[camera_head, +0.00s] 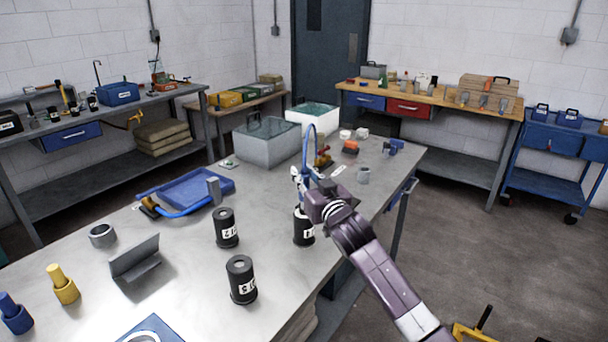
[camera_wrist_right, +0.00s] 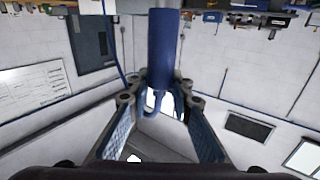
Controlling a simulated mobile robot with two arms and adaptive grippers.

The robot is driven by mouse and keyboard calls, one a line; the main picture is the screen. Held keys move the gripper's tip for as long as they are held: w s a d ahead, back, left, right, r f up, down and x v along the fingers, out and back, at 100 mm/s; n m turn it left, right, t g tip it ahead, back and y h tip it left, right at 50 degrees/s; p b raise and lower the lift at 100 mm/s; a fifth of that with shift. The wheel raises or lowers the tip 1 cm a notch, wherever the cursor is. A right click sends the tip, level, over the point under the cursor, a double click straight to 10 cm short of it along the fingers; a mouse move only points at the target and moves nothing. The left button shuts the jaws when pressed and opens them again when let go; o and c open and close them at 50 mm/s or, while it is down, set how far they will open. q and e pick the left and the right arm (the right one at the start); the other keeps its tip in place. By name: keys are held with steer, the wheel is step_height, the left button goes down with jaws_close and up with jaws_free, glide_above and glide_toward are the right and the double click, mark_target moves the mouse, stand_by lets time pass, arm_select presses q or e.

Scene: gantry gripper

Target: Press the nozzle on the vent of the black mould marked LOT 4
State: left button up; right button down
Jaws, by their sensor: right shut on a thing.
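My right gripper (camera_head: 306,182) is above the black mould (camera_head: 303,230), whose label is partly readable and appears to show a 4. The gripper is shut on the blue nozzle (camera_wrist_right: 163,48), which fills the gap between the fingers in the wrist view. A blue hose (camera_head: 311,130) arches up from it in the head view. My gripper and arm hide part of the mould's top, so I cannot tell whether the nozzle touches the vent. Two other black moulds stand upright on the table, one marked 12 (camera_head: 227,230) and one with a less clear number (camera_head: 241,280). My left gripper is not in view.
A blue tray (camera_head: 222,187) and a grey angle bracket (camera_head: 136,258) lie to the left. Yellow (camera_head: 63,286) and blue (camera_head: 14,316) pegs stand at the near left. The table's right edge is close to the mould.

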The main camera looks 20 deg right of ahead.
steer(key=shift+f, duration=0.15)
step_height(320, 180, up, 7)
steer(key=p, duration=0.6)
steer(key=shift+p, duration=0.35)
